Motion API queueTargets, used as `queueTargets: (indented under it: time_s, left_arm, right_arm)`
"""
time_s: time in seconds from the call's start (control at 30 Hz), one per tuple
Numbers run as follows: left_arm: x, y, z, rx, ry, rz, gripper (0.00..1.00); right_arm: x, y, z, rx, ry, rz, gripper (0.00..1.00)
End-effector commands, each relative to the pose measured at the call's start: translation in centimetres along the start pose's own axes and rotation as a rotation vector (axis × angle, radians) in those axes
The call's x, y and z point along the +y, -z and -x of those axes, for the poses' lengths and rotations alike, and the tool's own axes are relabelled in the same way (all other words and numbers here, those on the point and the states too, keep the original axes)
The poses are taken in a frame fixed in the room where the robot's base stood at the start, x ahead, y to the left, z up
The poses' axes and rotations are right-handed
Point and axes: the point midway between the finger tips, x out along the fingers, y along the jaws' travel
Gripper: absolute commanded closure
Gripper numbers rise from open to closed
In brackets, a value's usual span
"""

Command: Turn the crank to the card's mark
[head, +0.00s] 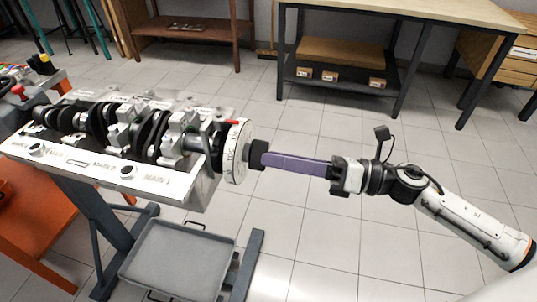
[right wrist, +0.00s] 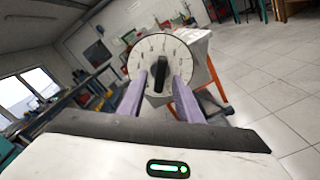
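The engine block (head: 160,185) lies on a stand with the dark crankshaft (head: 98,125) along its top. A white marked dial (head: 235,158) sits at the crank's right end, with a small red pointer (head: 232,121) at its top edge. A black bar handle (head: 258,154) sticks out from the dial's centre. My right gripper (head: 266,160) reaches it from the right with purple fingers. In the right wrist view, the fingers stand on either side of the bar (right wrist: 160,74), with gaps showing, so the gripper looks open. I cannot make out a card. My left gripper is not in view.
A grey tray (head: 165,262) is on the stand below the block. An orange surface (head: 40,225) stands at the left. A workbench (head: 400,14) with boxes on its shelf is at the back. The tiled floor right of the engine is clear.

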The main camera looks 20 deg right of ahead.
Motion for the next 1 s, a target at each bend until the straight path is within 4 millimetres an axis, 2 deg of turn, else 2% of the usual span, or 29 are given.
queueTargets:
  time_s: [0.1, 0.2, 0.53, 0.57, 0.73, 1.0]
  left_arm:
    - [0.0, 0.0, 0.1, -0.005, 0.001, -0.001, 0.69]
    - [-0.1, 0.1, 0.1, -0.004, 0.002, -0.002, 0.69]
    - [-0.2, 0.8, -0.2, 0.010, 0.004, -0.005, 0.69]
    - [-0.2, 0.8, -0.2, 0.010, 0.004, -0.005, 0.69]
    - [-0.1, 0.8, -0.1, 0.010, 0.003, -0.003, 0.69]
    - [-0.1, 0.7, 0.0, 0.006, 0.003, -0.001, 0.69]
  right_arm:
    - [0.1, -0.2, -1.5, -0.003, -0.002, -0.001, 0.68]
    - [0.0, -0.1, -2.2, -0.002, 0.000, 0.000, 0.68]
    - [0.0, 0.1, -2.6, 0.000, 0.001, -0.003, 0.68]
    - [0.0, 0.1, -2.6, 0.000, 0.001, -0.003, 0.70]
    - [0.0, 0.0, -2.6, -0.001, 0.001, -0.003, 0.98]
    - [0.0, 0.0, -2.6, -0.001, 0.001, -0.015, 1.00]
